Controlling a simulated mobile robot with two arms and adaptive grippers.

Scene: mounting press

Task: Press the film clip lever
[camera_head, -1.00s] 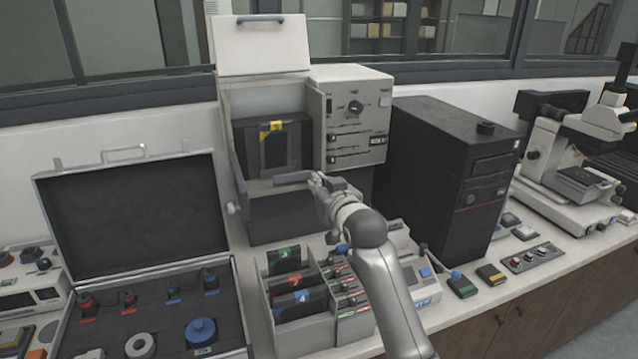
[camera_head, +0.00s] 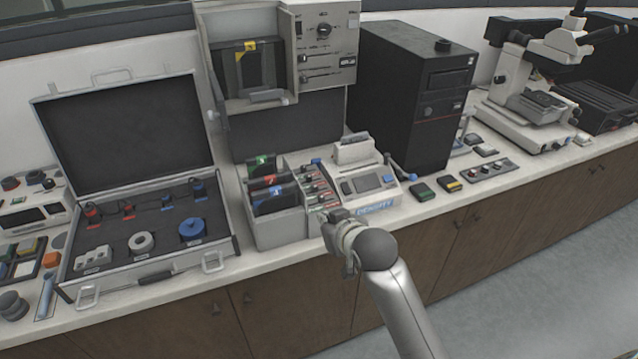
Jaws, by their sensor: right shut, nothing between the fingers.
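The mounting press (camera_head: 222,78) stands at the back with its front open. A black film holder with a yellow tag (camera_head: 248,68) sits inside it. A short grey bar (camera_head: 267,96), which may be the film clip lever, lies at the lower front of the opening. I cannot tell for certain which part is that lever. My right gripper (camera_head: 329,219) is shut and empty. It is low, in front of the rack of numbered cartridges and the small label device, well away from the bar. My left gripper is not in view.
The cartridge rack (camera_head: 278,232) and the label device (camera_head: 352,207) stand below the press. An open case (camera_head: 150,262) of tools lies at left. A black tower (camera_head: 396,90) and a microscope (camera_head: 525,110) are at right. The floor in front is clear.

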